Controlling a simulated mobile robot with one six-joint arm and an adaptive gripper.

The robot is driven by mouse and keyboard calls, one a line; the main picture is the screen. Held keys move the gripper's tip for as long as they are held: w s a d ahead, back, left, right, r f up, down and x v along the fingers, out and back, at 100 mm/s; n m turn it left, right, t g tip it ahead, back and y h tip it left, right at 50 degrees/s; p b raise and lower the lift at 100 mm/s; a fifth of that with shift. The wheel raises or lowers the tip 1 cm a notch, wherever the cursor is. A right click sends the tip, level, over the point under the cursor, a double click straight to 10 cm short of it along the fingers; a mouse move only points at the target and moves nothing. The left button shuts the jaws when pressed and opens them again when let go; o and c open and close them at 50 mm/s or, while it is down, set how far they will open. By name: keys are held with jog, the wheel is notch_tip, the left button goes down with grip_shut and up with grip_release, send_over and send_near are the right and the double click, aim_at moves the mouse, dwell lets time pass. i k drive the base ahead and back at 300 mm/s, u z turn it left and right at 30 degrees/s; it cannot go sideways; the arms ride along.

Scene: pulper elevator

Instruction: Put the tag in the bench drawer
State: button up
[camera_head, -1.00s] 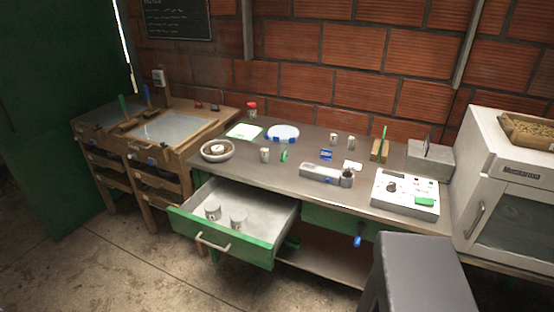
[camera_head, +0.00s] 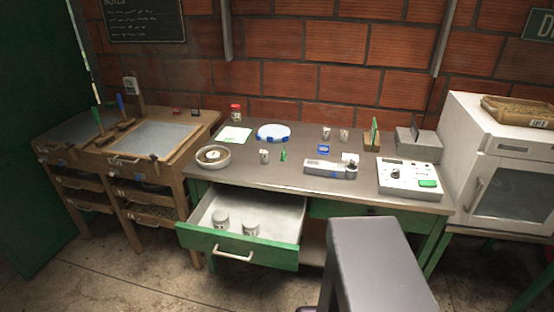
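The bench drawer (camera_head: 239,246) is pulled open at the left of the bench, with a green front and a pale inside. Two small grey-white cups (camera_head: 221,217) stand in its left part; the rest of its floor is bare. I cannot tell for sure which item is the tag. A small blue label-like piece (camera_head: 323,149) lies on the bench top, and a small green upright piece (camera_head: 283,154) stands left of it. My gripper is not in view.
A grey stool-like block (camera_head: 375,265) stands before the bench's right half. A white oven (camera_head: 515,165) is at right.

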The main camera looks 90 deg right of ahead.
aim_at(279, 234)
jog(key=i, duration=0.55)
jog(key=z, duration=4.55)
jog(key=i, duration=0.2)
jog(key=u, duration=1.15)
